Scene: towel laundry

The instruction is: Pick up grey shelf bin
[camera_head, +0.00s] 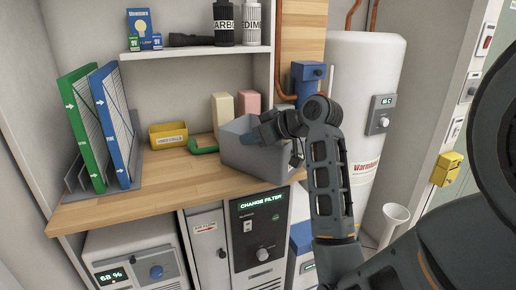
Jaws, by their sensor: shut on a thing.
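The grey shelf bin (240,152) is an open-topped box at the right end of the wooden worktop, and it looks slightly tilted. My gripper (268,136) reaches in from the right and is shut on the bin's right-hand side near the rim. My wrist and the gripper hide part of that side and the rear right corner. I cannot tell whether the bin's base touches the worktop.
A green pipe piece (203,147) lies just left of the bin, and a yellow bin (168,134) stands further left. Green (84,130) and blue (112,125) framed filters stand at the left. A shelf (195,51) is above. A white tank (362,100) stands right.

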